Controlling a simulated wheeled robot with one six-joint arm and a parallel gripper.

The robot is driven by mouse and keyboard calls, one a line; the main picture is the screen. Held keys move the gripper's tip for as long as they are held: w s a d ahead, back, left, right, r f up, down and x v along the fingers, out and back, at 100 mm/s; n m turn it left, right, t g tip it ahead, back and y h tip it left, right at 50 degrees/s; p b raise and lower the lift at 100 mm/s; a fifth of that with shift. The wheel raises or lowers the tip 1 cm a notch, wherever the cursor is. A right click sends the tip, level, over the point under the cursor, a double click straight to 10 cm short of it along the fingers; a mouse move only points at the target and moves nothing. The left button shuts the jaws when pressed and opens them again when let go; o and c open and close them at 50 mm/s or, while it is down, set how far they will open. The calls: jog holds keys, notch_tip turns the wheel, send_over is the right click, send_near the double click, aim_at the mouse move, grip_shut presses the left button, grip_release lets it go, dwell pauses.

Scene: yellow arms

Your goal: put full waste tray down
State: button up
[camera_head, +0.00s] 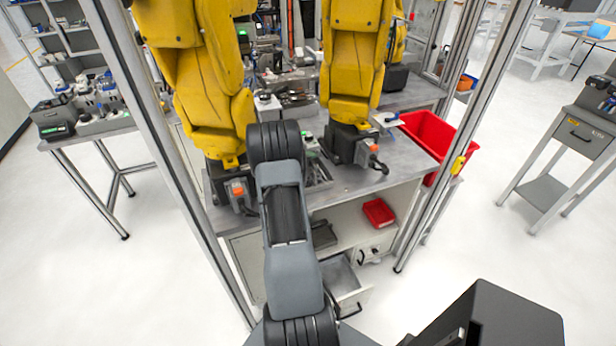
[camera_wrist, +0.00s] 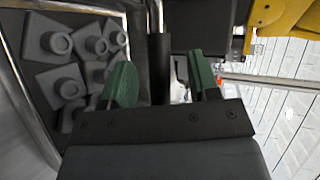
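A dark tray with a pale metal rim (camera_wrist: 134,25) fills the left of the wrist view and holds several grey parts with round bosses. I cannot tell for sure that this is the waste tray. What looks like the same tray shows partly on the bench in the head view (camera_head: 318,174), beside my arm. My gripper (camera_wrist: 162,80) has its green fingers apart. A black upright bar (camera_wrist: 158,60) stands between or beyond them, with gaps on both sides. The tray lies left of the fingers. In the head view my arm hides my gripper.
Two yellow robot arms (camera_head: 208,85) (camera_head: 352,60) stand on the grey bench (camera_head: 390,180). A red bin (camera_head: 428,135) is at its right end. A small red tray (camera_head: 378,212) lies on the shelf below, near an open drawer (camera_head: 345,280). Metal frame posts (camera_head: 465,140) flank the bench.

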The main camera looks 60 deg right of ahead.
grip_shut()
dwell(0.3)
